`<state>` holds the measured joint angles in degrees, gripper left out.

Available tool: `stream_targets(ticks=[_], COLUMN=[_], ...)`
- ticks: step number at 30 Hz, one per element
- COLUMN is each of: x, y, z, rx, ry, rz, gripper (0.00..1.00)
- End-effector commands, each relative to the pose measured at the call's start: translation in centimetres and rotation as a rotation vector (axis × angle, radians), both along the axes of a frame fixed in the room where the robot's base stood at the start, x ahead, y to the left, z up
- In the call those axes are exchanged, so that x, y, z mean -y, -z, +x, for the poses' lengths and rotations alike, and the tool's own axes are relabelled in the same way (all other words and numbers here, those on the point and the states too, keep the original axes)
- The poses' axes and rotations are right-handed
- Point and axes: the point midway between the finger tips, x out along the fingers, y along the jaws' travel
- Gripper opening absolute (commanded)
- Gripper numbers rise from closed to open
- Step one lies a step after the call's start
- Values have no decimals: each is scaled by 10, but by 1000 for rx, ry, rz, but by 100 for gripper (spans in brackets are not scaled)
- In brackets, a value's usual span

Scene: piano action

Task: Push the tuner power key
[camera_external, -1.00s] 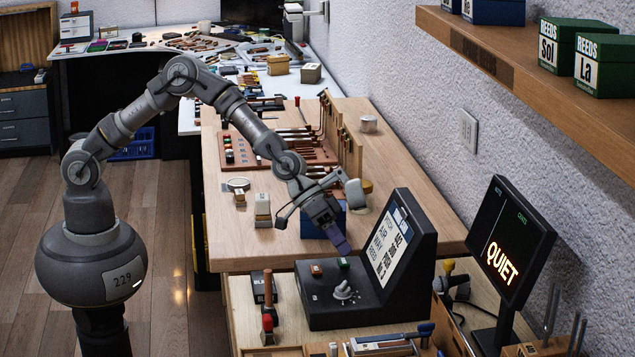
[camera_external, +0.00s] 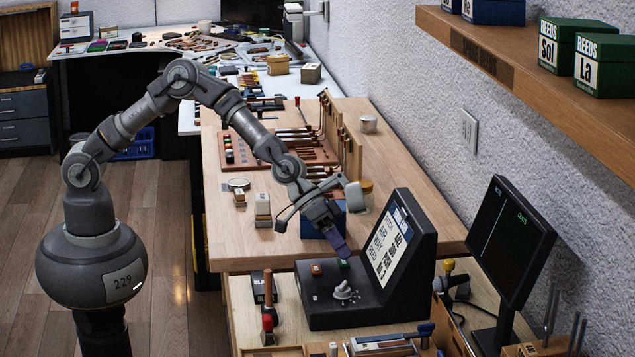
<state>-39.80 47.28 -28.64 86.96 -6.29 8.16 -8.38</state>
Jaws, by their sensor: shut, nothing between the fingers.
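The tuner (camera_external: 365,308) is a dark console with a sloped lit screen (camera_external: 391,248) on the lower bench. Its top has a reddish-brown key (camera_external: 316,270), a green key (camera_external: 344,264) and a grey knob (camera_external: 344,291). I cannot read which key is marked as power. My gripper (camera_external: 343,252) is shut and empty, and points down at the far edge of the tuner. Its tip is right by the green key, beside the screen's left side. I cannot tell whether it touches the key.
A dark monitor (camera_external: 508,240) stands to the right of the tuner, its screen mostly blank. A blue box (camera_external: 322,222) is behind my gripper. Reed boxes (camera_external: 603,67) sit on the wall shelf.

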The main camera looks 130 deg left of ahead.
Motion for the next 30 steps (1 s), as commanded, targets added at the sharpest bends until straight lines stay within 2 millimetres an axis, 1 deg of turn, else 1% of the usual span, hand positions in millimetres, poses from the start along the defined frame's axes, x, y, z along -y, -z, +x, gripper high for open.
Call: stream_targets(ticks=[9, 16, 25, 28, 30], x=[0, 0, 0, 0, 0], y=[1, -8, -9, -14, -21], z=[0, 0, 0, 0, 0], rx=[-1, 0, 0, 0, 1], ry=[1, 0, 0, 0, -1], rz=[0, 0, 0, 0, 0], gripper=[0, 0, 0, 0, 0])
